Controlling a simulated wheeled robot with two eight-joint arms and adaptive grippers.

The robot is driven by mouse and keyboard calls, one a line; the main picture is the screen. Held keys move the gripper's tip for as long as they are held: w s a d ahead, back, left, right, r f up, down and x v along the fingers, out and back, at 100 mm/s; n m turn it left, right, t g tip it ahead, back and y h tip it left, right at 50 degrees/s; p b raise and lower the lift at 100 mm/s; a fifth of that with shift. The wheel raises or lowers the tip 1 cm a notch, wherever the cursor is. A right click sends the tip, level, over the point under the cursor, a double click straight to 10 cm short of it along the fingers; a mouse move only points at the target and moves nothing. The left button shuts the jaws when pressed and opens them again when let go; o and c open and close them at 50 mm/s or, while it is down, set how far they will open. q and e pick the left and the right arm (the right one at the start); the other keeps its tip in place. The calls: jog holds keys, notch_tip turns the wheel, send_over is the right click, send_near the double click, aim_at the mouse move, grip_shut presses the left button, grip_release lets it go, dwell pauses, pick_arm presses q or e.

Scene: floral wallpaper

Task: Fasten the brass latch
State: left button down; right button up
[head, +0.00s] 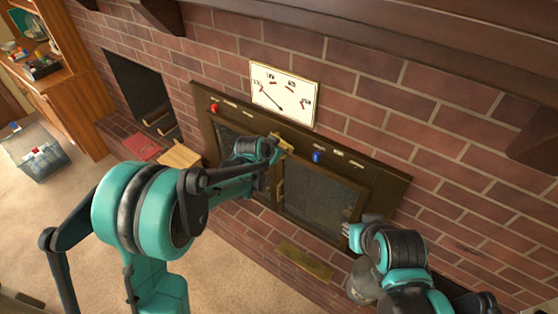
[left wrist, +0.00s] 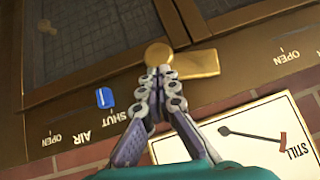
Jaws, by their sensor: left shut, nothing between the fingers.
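The brass latch (left wrist: 198,66) has a round knob (left wrist: 157,54) at one end and a flat bar lying roughly along the frame, across the line where the two mesh doors meet. In the head view the latch (head: 286,146) shows at the top middle of the doors. My left gripper (left wrist: 160,72) is shut and empty, its tips right at the knob; I cannot tell whether they touch. It also shows in the head view (head: 274,150), partly covering the latch. My right gripper (head: 351,230) is by the lower right of the right door (head: 318,200); its finger state is unclear.
A blue slider (head: 318,156) and a red slider (head: 214,107) sit on the top frame. A white sign (head: 284,95) stands just above it. A brass plate (head: 304,261) is on the bricks below. Brick wall surrounds the frame.

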pick_arm(q)
notch_tip(320, 180, down, 8)
jog(key=w+a+m+t+y+b, duration=0.1)
jog(key=a+m+t+y+b, duration=0.1)
jog(key=b, duration=0.5)
jog(key=shift+w+y, duration=0.3)
jog(key=shift+y, duration=0.1)
jog(key=shift+f, duration=0.15)
jog(key=shift+d, duration=0.1)
dwell(0.5)
